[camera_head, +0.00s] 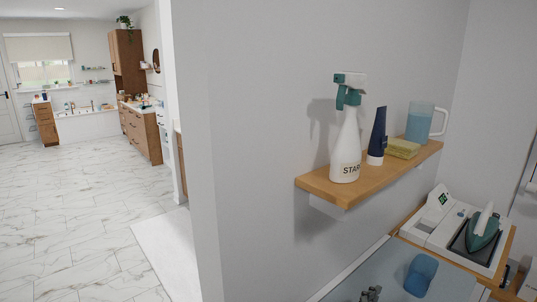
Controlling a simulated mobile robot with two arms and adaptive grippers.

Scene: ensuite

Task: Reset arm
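I cannot make out either of my arms or grippers in the head view. A small dark grey metallic piece (371,294) shows at the bottom edge, and I cannot tell what it belongs to.
A wooden wall shelf (325,187) holds a white spray bottle (346,150), a dark blue bottle (377,138), a yellow sponge (403,148) and a blue-filled jug (420,122). A green iron (483,230) is at right. A wall corner (195,150) divides this from open tiled floor (75,220).

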